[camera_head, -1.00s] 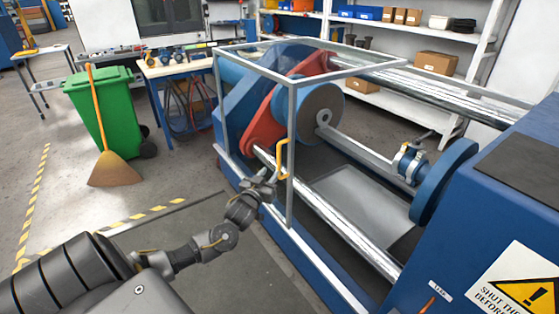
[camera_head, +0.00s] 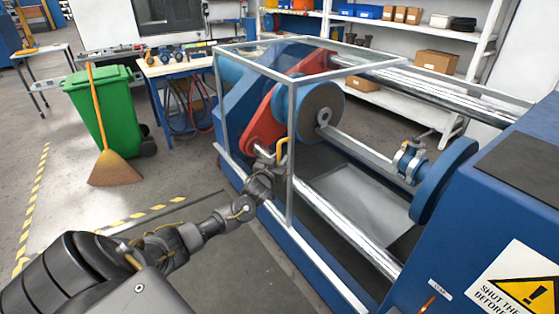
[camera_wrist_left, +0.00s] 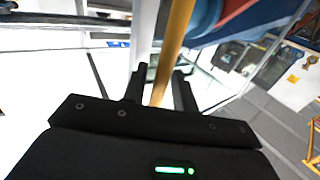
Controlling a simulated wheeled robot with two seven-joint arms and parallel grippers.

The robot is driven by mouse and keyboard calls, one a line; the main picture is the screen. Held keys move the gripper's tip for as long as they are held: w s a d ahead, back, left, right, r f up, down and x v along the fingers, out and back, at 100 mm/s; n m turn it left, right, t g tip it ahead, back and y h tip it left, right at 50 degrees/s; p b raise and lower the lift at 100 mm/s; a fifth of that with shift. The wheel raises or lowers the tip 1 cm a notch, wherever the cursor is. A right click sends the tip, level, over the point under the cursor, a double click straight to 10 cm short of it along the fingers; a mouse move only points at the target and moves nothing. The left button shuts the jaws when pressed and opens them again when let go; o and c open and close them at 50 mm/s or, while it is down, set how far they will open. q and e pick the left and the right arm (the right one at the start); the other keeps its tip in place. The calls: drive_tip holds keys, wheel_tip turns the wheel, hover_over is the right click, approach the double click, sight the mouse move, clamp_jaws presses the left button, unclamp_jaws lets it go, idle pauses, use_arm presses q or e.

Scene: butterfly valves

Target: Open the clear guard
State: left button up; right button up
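The clear guard (camera_head: 290,130) is a box of clear panels in a grey metal frame, standing over the left part of a blue machine. A yellow handle (camera_head: 282,147) is on it near the front corner post. My left gripper (camera_head: 270,158) is at this handle. In the left wrist view, the yellow handle (camera_wrist_left: 173,45) passes between the two dark fingers (camera_wrist_left: 160,85). The fingers are apart, with a gap seen beside the handle. My right gripper is not in view.
Inside the guard are a red arm (camera_head: 266,125) and a grey-faced wheel (camera_head: 318,110). A blue housing (camera_head: 500,200) with a warning sign stands at the right. A green bin (camera_head: 107,110) and a broom (camera_head: 112,165) stand at the left. The floor in front is clear.

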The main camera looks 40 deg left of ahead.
use_arm(q)
clamp_jaws()
